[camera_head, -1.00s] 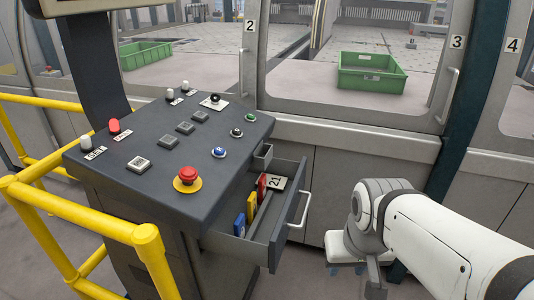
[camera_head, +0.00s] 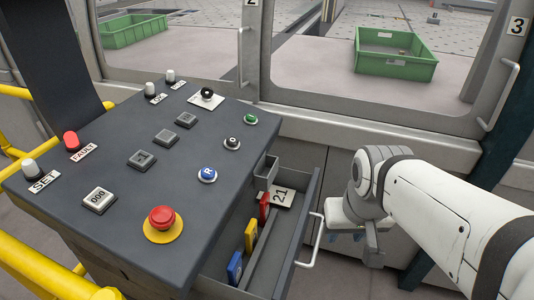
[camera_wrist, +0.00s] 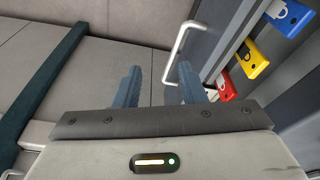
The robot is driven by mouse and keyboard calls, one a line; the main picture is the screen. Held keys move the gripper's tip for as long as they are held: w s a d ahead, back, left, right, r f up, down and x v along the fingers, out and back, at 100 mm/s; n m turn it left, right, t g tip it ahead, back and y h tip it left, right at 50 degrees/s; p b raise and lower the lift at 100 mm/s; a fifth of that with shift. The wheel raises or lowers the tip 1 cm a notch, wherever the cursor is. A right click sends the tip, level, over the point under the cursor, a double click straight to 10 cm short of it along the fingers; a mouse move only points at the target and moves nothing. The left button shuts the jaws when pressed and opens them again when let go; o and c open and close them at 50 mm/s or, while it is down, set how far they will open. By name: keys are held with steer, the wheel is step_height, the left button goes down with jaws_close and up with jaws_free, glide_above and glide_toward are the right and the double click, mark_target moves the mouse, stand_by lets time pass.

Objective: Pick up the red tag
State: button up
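The red tag (camera_head: 264,205) stands in the open drawer (camera_head: 270,270) of the control console, at the back end of a row with a yellow tag (camera_head: 251,235) and a blue tag (camera_head: 235,268). In the wrist view the red tag (camera_wrist: 226,86) shows at the right, partly hidden behind my right finger. My gripper (camera_wrist: 158,86) is open and empty, its two blue-grey fingers apart. In the head view my gripper (camera_head: 346,237) is outside the drawer, right of its front and handle.
The drawer handle (camera_head: 314,242) lies between my gripper and the drawer inside. A plate marked 21 (camera_head: 280,196) lies in the drawer beside the red tag. The console top (camera_head: 185,185) overhangs the drawer's left side. Yellow rails (camera_head: 50,270) stand at the left.

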steer(key=shift+o, duration=0.7)
steer(key=shift+w, duration=0.2)
steer(key=o, duration=0.6)
steer(key=w+d+n+t+p, duration=0.1)
steer(key=w, duration=0.2)
steer(key=w+d+r+n+h+p, duration=0.1)
steer(key=w+d+p, duration=0.1)
steer(key=w, duration=0.2)
steer(key=w+d+t+h+p, duration=0.1)
steer(key=w+p, duration=0.1)
steer(key=w, duration=0.2)
steer(key=shift+w+d+r+n+t, duration=0.15)
steer(key=shift+d+r+n+t, duration=0.15)
steer(key=shift+n, duration=0.1)
steer(key=shift+c, duration=0.2)
steer(key=w+a+f+n+t+p, duration=0.1)
steer(key=w+n+t+p, duration=0.15)
steer(key=w, duration=0.45)
steer(key=n+g+y+p, duration=0.5)
steer(key=n+y+p, duration=0.2)
steer(key=n+y, duration=0.3)
glide_toward(267, 202)
step_height(267, 202, down, 3)
steer(key=a+m, duration=0.1)
steer(key=shift+y, duration=0.3)
steer(key=shift+w+p+x, duration=0.2)
steer(key=shift+w+x, duration=0.05)
steer(key=shift+x, duration=1.55)
steer(key=shift+w+p+x, duration=0.2)
steer(key=shift+x, duration=1.6)
